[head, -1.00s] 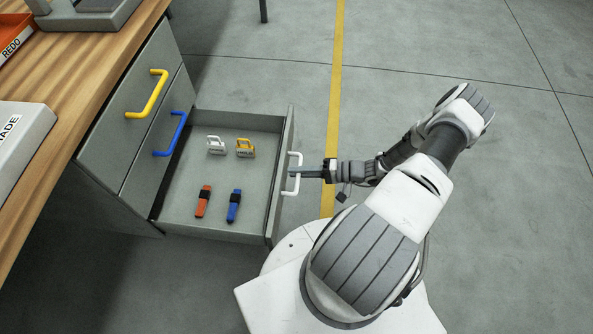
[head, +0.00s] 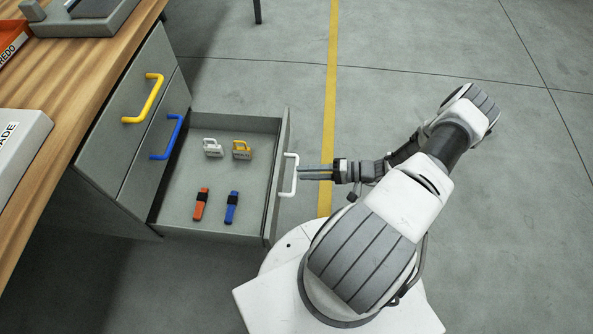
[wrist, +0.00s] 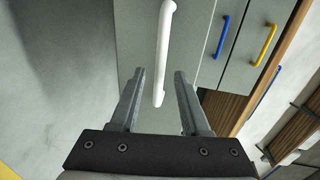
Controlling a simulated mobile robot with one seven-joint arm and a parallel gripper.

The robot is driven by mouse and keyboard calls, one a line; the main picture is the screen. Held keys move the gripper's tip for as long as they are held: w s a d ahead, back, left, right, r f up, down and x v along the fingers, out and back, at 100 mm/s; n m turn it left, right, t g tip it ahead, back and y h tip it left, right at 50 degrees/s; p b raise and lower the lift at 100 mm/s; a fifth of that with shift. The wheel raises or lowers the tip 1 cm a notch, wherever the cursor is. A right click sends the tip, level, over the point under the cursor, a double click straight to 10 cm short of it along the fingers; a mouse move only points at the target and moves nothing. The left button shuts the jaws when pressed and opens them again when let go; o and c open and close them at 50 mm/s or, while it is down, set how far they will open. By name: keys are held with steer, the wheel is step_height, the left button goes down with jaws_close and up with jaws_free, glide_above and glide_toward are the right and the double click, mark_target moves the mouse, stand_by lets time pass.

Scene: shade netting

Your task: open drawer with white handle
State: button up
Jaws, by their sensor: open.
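The drawer with the white handle is pulled well out of the cabinet, and its grey front panel (head: 279,180) faces my arm. The white handle (head: 289,175) is on that front; it also shows in the wrist view (wrist: 164,50), ahead of and between the fingers. My gripper (head: 302,173) is open and empty, just right of the handle in the head view. In the wrist view my gripper (wrist: 158,85) shows two spread fingers with nothing between their tips but the view of the handle beyond.
The open drawer holds a white padlock-like item (head: 212,148), a yellow one (head: 242,150), an orange marker-like item (head: 201,204) and a blue one (head: 232,207). Closed drawers have a yellow handle (head: 143,99) and a blue handle (head: 167,137). Floor to the right is clear.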

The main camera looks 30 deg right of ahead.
steer(key=p+v, duration=0.1)
steer(key=v, duration=1.2)
steer(key=shift+d, duration=0.25)
steer(key=shift+s+r, duration=0.1)
